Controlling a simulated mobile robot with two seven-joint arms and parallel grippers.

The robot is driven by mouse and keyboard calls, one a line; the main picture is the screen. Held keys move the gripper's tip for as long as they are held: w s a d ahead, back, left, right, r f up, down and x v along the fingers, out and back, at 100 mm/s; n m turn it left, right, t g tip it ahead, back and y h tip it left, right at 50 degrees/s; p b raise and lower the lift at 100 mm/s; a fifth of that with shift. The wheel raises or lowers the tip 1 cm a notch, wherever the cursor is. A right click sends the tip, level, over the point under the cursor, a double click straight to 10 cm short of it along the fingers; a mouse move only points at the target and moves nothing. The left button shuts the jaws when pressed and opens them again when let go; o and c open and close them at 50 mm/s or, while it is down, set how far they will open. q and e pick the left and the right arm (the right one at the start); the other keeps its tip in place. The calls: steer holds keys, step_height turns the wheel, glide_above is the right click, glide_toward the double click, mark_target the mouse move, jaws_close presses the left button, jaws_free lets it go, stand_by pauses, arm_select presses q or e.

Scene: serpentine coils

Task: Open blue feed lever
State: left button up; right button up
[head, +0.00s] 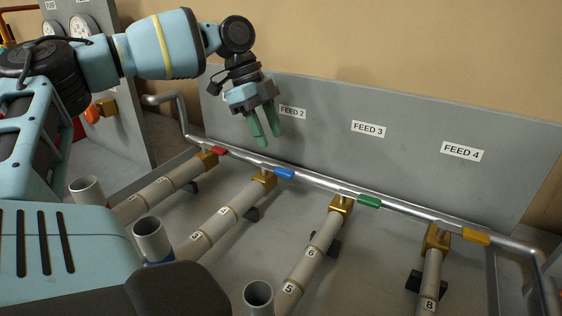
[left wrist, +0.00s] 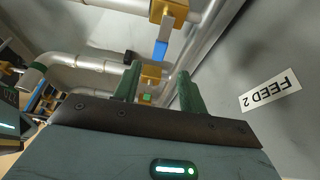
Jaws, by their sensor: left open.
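The blue feed lever (head: 285,173) sticks out to the right of its brass valve (head: 264,179), below the FEED 2 label. It lies roughly along the silver rail, crosswise to its beige pipe. It also shows in the left wrist view (left wrist: 161,49), beyond the fingertips. My left gripper (head: 269,140) is open, with its green fingers pointing down above and slightly left of the blue lever. In the left wrist view my left gripper (left wrist: 158,71) has nothing held between its fingers. My right gripper is not in view.
A red lever (head: 218,151) lies to the left, a green lever (head: 368,201) and a yellow lever (head: 475,237) to the right. A silver rail (head: 318,183) runs behind the valves. A grey panel (head: 400,160) with feed labels stands behind. Open pipe ends (head: 149,229) rise in front.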

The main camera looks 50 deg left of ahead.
mark_target(282, 170)
arm_select(q)
steer(key=x, duration=0.7)
steer(key=shift+d+f, duration=0.1)
steer(key=shift+f, duration=0.05)
steer(key=shift+c, duration=0.3)
jaws_close()
